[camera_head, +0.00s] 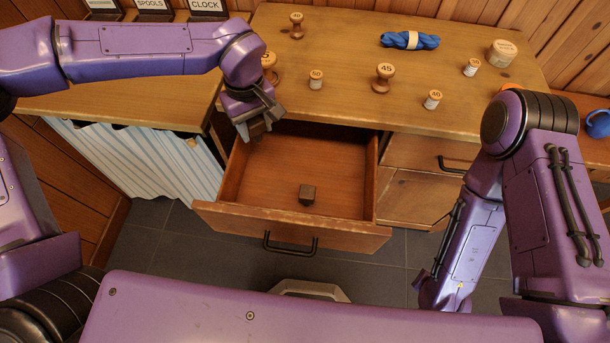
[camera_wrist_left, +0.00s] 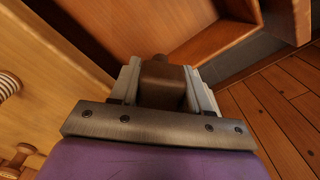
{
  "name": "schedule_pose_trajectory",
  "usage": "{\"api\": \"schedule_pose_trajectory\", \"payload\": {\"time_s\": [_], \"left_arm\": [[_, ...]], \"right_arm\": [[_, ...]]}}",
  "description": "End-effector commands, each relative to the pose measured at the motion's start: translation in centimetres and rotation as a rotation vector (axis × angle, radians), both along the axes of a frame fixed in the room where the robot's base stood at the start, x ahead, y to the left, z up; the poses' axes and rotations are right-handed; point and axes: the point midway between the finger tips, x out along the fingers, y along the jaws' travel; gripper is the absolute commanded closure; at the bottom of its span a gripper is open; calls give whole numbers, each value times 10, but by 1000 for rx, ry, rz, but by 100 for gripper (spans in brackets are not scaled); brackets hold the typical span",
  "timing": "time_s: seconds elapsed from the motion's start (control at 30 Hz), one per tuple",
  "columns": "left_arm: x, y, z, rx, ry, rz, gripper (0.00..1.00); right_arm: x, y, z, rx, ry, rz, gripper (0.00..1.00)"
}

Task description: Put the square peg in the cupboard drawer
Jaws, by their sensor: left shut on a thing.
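The cupboard drawer (camera_head: 290,225) is pulled open at the front of the cupboard. A small dark brown square-topped block (camera_head: 307,194) lies on the drawer floor. My left gripper (camera_head: 257,132) is above the drawer's back left corner. In the left wrist view the left gripper (camera_wrist_left: 165,85) is shut on a dark brown block (camera_wrist_left: 163,80), with a small rounded end showing beyond it. I cannot tell which of the two blocks is the square peg. My right gripper is not in view; only the right arm shows.
Striped curtain (camera_head: 140,155) hangs left of the drawer. The drawer floor around the loose block is clear.

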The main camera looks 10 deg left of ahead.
Motion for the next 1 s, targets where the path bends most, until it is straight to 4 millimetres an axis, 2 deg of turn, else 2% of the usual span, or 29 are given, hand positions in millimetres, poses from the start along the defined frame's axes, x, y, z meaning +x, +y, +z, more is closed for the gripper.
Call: {"api": "schedule_pose_trajectory", "payload": {"time_s": [0.03, 0.1, 0.2, 0.33, 0.5, 0.67, 0.8, 1.0], "left_arm": [[-3, -7, -34, 0, -1, 103, 83], [-6, -15, -48, -1, -3, 250, 83], [-10, -23, -57, -1, -4, 389, 83], [-12, -25, -73, 2, -2, 454, 83], [-12, -25, -108, 0, 0, 456, 83], [-12, -25, -126, 0, -2, 456, 83], [-12, -25, -151, 1, -1, 454, 83], [-12, -25, -155, -1, -4, 454, 83]], "right_arm": [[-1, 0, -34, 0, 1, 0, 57], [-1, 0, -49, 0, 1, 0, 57], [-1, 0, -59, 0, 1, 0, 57], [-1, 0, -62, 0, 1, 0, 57], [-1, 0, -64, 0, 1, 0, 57], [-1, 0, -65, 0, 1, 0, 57], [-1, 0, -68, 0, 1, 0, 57], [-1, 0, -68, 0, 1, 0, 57]]}}
